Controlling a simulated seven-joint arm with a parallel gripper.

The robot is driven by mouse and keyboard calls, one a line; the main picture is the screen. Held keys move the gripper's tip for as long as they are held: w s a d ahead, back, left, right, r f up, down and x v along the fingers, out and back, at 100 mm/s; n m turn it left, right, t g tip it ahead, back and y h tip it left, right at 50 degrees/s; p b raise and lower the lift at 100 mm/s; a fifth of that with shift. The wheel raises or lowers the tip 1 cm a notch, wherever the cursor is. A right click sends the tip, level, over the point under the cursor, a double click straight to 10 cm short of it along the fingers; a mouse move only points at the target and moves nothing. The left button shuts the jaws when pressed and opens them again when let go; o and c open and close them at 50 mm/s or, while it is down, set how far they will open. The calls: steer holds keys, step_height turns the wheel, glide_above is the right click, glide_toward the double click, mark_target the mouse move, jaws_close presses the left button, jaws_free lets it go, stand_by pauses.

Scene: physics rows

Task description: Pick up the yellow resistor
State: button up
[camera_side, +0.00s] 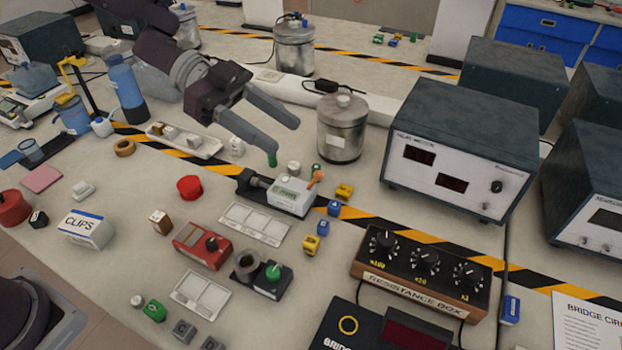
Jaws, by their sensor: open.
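Two small yellow blocks show in the side view. One yellow block (344,191) lies near the striped tape, right of the white device. The other yellow block (311,245) lies nearer the front, below two small blue blocks. I cannot tell which of them is the yellow resistor. My gripper (284,138) is above the bench, up and to the left of both blocks. Its two fingers are spread apart, with nothing visible between them. A small green thing (272,160) shows just below the nearer fingertip; I cannot tell whether they touch.
Blue blocks (323,228) sit between the yellow ones. The white device (289,196) with an orange lever, a metal canister (342,130) and the resistance box (421,268) stand close by. A large meter (457,150) stands to the right.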

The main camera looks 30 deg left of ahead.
glide_toward(311, 244)
steer(key=shift+w+d+f, duration=0.3)
steer(key=shift+d, duration=0.25)
steer(key=shift+w+d+f, duration=0.3)
steer(key=shift+d, duration=0.2)
steer(key=shift+d+f, duration=0.9)
steer(key=shift+f, duration=0.25)
steer(key=x, duration=0.5)
steer(key=shift+s+d+r, duration=0.2)
jaws_close()
